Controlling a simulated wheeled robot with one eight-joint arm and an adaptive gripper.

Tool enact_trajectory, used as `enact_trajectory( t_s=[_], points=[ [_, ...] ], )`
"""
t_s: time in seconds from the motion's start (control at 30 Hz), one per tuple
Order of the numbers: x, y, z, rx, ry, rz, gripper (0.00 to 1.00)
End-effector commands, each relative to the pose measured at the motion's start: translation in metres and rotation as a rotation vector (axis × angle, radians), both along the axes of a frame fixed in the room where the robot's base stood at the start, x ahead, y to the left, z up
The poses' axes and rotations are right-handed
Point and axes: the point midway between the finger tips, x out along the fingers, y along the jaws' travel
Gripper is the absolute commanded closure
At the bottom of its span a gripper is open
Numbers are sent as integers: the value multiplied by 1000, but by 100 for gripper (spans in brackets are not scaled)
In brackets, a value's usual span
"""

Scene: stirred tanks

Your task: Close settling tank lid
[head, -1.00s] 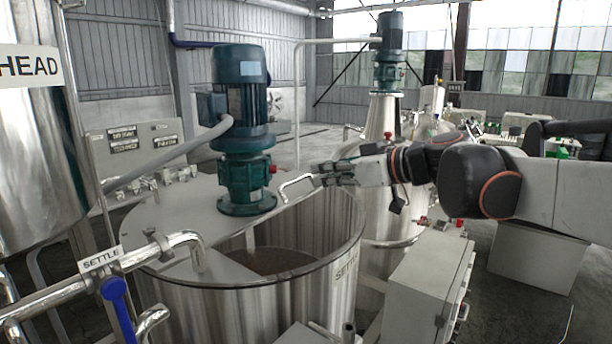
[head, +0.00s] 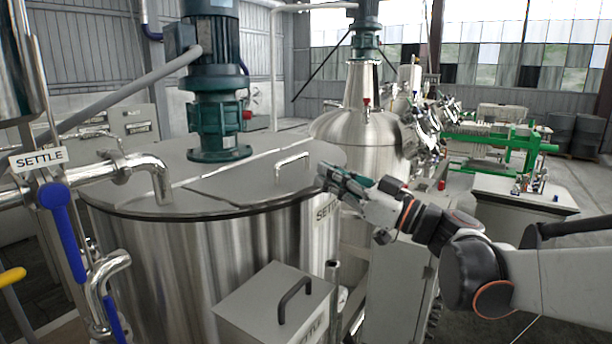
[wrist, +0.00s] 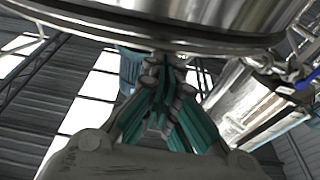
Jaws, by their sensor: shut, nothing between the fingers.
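The settling tank (head: 215,265) is a large steel drum marked SETTLE in the head view. Its hinged lid half (head: 250,185) lies flat across the front of the top, and no opening into the tank shows. The lid's bent metal handle (head: 291,160) stands up near the right rim. My gripper (head: 325,175) is at the right rim, just right of the handle and apart from it. Its fingers are together with nothing between them. In the wrist view my gripper (wrist: 163,75) points at the underside of a rounded steel rim (wrist: 150,35); whether they touch I cannot tell.
A green motor (head: 218,110) stands on the fixed part of the top. A pipe with a blue-handled valve (head: 62,215) is at left. A grey box with a black handle (head: 275,305) stands in front. Another steel vessel (head: 362,135) is behind my gripper.

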Motion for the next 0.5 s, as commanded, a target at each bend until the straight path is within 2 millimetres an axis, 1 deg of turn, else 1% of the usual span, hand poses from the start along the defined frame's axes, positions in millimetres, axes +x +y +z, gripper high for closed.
enact_trajectory(
  t_s=[0.03,0.1,0.5],
  points=[
    [0,0,-6,-1,1,0,100],
    [0,0,-9,-1,1,0,100],
    [-1,-1,-15,-7,3,-1,100]
  ],
)
